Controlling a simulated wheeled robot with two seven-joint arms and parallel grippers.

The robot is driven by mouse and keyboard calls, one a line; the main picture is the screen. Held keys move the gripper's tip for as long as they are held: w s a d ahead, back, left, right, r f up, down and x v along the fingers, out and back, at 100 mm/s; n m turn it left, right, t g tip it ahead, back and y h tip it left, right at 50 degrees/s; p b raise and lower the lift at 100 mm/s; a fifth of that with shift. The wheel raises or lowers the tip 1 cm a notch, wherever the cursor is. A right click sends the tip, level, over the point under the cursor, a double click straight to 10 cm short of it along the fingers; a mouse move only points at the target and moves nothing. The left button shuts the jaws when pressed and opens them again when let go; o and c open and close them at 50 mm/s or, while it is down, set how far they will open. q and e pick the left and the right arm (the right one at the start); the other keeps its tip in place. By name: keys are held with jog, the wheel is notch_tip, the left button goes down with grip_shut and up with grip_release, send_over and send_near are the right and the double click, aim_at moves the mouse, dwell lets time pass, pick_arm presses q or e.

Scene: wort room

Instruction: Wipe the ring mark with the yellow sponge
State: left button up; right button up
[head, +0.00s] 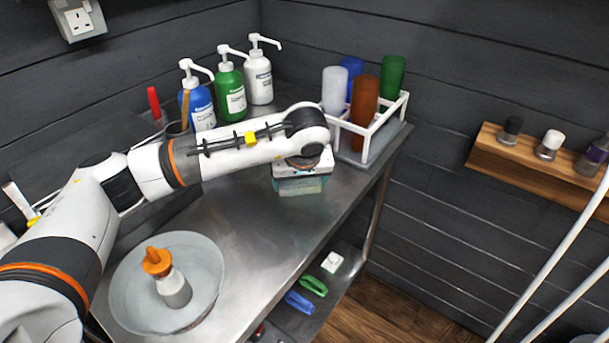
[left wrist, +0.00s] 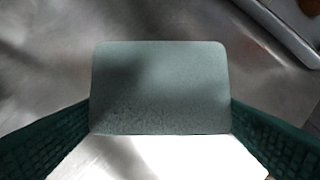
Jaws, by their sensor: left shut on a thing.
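My left gripper (head: 300,188) is low over the steel bench top (head: 245,221), near its right edge and in front of the white rack. In the left wrist view it is shut on a flat grey-green block (left wrist: 160,88) with rounded corners, held between two dark green ribbed fingers. This looks like the sponge's upper face; no yellow shows on it. I cannot tell whether its underside touches the bench. No ring mark is visible in either view; the arm and block hide part of the bench. My right gripper is not in view.
A white rack (head: 402,103) with several coloured cups stands at the bench's far end. Pump bottles (head: 231,92) line the back wall. A round grey dish (head: 206,257) holds an orange-topped bottle (head: 174,287). Bare steel lies between dish and gripper. Clips (head: 313,285) lie on the lower shelf.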

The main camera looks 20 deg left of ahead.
pick_arm(q)
jog(key=shift+s, duration=0.1)
jog(key=shift+r+p, duration=0.35)
jog(key=shift+r, duration=0.2)
notch_tip(320, 180, up, 5)
jog(key=shift+f+p, duration=0.1)
jog(key=shift+p, duration=1.15)
jog(key=shift+r+p, duration=0.5)
jog(key=shift+r, duration=1.05)
